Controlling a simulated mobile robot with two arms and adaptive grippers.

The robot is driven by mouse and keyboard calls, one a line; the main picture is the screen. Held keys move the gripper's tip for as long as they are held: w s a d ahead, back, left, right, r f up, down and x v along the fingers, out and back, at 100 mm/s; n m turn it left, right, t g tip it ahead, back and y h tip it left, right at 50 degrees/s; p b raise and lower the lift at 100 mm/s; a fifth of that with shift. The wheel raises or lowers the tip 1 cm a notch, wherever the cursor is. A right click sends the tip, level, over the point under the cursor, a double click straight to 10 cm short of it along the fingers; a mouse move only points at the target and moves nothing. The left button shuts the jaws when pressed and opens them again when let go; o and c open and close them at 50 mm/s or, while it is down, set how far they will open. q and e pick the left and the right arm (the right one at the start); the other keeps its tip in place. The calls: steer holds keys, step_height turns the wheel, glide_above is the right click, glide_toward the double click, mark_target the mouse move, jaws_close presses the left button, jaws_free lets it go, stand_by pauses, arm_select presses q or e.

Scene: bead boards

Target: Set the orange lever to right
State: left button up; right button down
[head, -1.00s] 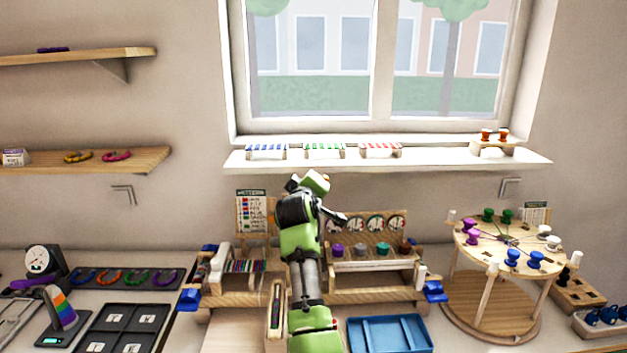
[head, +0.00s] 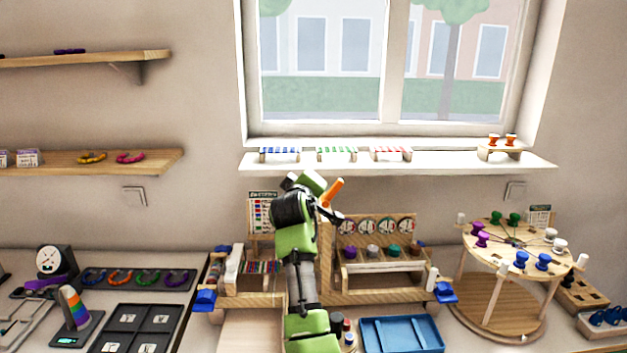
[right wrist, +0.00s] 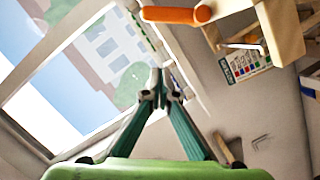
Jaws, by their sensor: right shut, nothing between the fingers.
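The orange lever (head: 333,192) stands above the wooden bead board (head: 372,296) in the head view, leaning up to the right. In the right wrist view the orange lever (right wrist: 172,15) is a thick rod at the top, with its rounded end at the right next to a pale wooden block (right wrist: 277,30). My right gripper (right wrist: 160,80) is shut and empty. Its fingertips are below the lever in that view and look apart from it. In the head view my right arm covers the lever's base and part of the board. My left gripper is not in view.
Dials and several coloured knobs (head: 373,251) sit on the board right of my arm. A pattern chart (head: 262,212) stands left of it. A blue tray (head: 401,335) lies in front. A round peg table (head: 510,245) stands at the right. The window sill (head: 400,165) is behind.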

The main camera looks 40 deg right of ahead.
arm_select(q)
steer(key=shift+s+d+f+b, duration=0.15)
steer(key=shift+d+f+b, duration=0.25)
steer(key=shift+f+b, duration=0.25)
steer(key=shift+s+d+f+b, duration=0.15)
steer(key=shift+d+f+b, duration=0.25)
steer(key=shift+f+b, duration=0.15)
arm_select(e)
steer(key=s+a, duration=0.3)
steer(key=s, duration=0.3)
steer(key=shift+a+r, duration=0.2)
steer(key=shift+r, duration=0.25)
steer(key=shift+a, duration=0.1)
